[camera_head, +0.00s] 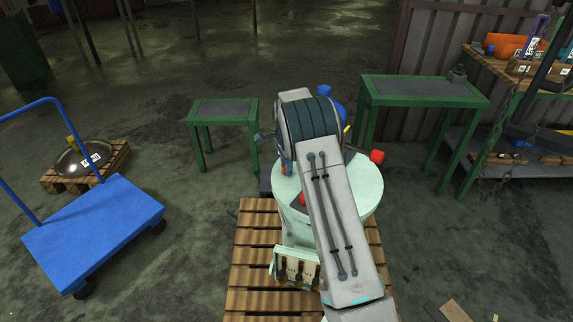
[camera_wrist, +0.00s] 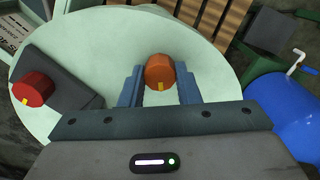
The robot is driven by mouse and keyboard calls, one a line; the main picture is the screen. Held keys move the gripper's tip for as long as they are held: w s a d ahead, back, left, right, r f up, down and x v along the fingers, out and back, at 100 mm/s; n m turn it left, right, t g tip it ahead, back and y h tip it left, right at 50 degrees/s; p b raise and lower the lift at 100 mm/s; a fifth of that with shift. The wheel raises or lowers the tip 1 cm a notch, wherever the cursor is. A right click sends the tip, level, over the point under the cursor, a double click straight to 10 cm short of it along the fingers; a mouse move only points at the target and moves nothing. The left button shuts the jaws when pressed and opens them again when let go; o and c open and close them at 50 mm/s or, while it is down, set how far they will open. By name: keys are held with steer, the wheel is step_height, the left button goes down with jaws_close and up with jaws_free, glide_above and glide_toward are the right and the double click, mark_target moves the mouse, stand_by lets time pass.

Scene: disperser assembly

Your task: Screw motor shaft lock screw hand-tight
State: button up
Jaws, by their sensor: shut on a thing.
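In the wrist view an orange knob-like lock screw (camera_wrist: 159,72) with a small yellow mark on its face sits between the two blue fingers of my gripper (camera_wrist: 160,85). The fingers are shut on its sides. Below it is the pale green round top (camera_wrist: 105,40) of the disperser, which also shows in the head view (camera_head: 368,188). A red knob (camera_wrist: 33,88) with a yellow mark sits on a dark block at the left in the wrist view. In the head view my arm hides the gripper and the orange screw.
The disperser stands on a wooden pallet (camera_head: 255,250). Green tables (camera_head: 222,112) (camera_head: 424,92) stand behind it. A blue cart (camera_head: 92,232) and a metal lid (camera_head: 84,158) on a small pallet are at left. A wooden shelf with parts is at right.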

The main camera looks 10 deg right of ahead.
steer(key=m+p, duration=0.1)
steer(key=m, duration=0.4)
steer(key=shift+r+m, duration=0.1)
steer(key=shift+m, duration=0.2)
steer(key=shift+m+p, duration=0.5)
steer(key=shift+m, duration=1.8)
steer(key=o, duration=1)
steer(key=shift+c, duration=0.2)
step_height(320, 180, up, 14)
